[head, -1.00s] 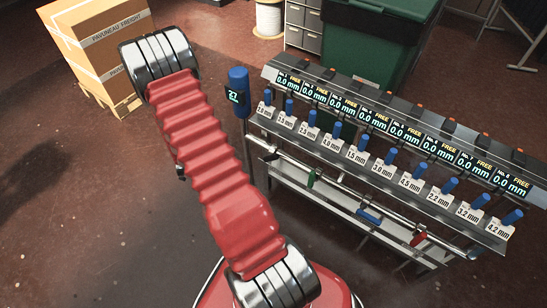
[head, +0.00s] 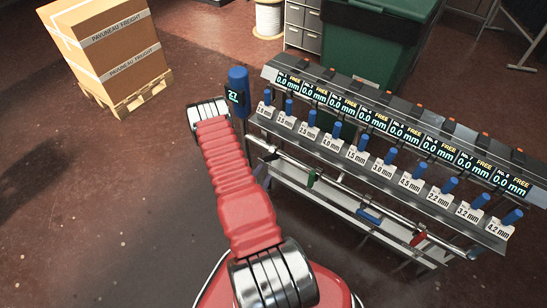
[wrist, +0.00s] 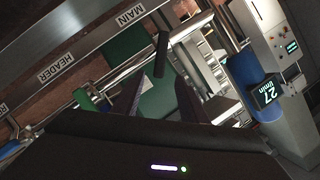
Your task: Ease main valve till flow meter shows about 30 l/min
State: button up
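The flow meter (head: 238,80) is a blue post at the left end of the bench in the head view. In the wrist view its tilted display (wrist: 267,91) reads 27 l/min. Below the MAIN label (wrist: 131,16), a black lever (wrist: 162,55), seemingly the main valve's handle, stands near the metal pipe. My gripper (wrist: 160,83) shows as two dark fingers, apart, with the lever ahead of the gap between them. I see no contact with it. In the head view my arm hides the gripper.
A bench with several meters (head: 400,130) runs to the right. Green (head: 313,178), blue (head: 369,217) and red (head: 420,238) handles sit on the lower rail. Boxes on a pallet (head: 120,60) stand at the back left. The floor at left is clear.

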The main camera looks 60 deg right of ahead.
aim_at(273, 159)
jog(key=shift+d, duration=0.1)
dwell(0.3)
jog(key=x, duration=1.3)
jog(key=shift+d+f, duration=0.15)
jog(key=shift+d, duration=0.15)
grip_shut()
dwell(0.4)
